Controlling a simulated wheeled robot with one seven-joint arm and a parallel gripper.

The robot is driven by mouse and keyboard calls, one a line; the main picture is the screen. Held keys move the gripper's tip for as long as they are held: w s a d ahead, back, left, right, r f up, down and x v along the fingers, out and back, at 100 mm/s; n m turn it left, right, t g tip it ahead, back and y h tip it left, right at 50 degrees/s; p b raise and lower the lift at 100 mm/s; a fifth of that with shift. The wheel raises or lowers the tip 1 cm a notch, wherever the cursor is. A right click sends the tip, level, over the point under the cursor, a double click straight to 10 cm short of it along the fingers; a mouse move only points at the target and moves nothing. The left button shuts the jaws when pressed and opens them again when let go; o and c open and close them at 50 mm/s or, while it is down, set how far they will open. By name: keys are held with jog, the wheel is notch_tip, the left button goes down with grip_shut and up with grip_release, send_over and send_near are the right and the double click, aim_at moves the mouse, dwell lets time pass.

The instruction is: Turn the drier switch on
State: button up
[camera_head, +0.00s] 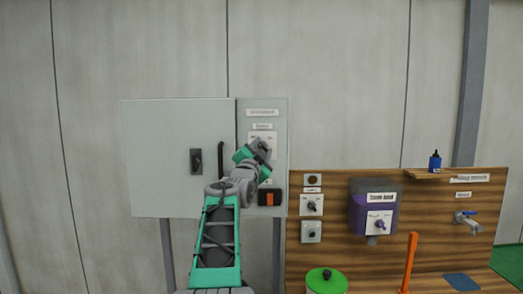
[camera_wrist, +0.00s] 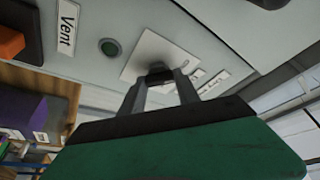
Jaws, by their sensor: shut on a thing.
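The switch I take for the drier switch has a white plate (camera_head: 261,134) and sits on the grey cabinet's right-hand panel, under small labels too blurred to read surely. In the wrist view its white plate (camera_wrist: 152,48) shows with a dark knob (camera_wrist: 160,70) at its middle. My gripper (camera_wrist: 160,80) is shut on this knob, one finger on each side. In the head view my gripper (camera_head: 262,148) and wrist cover most of the switch. The knob's exact setting cannot be read.
A black cabinet handle (camera_head: 196,161) is left. A wooden board (camera_head: 340,250) with a purple dispenser (camera_head: 362,215) and a tap (camera_head: 467,219) is right.

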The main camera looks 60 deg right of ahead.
grip_shut()
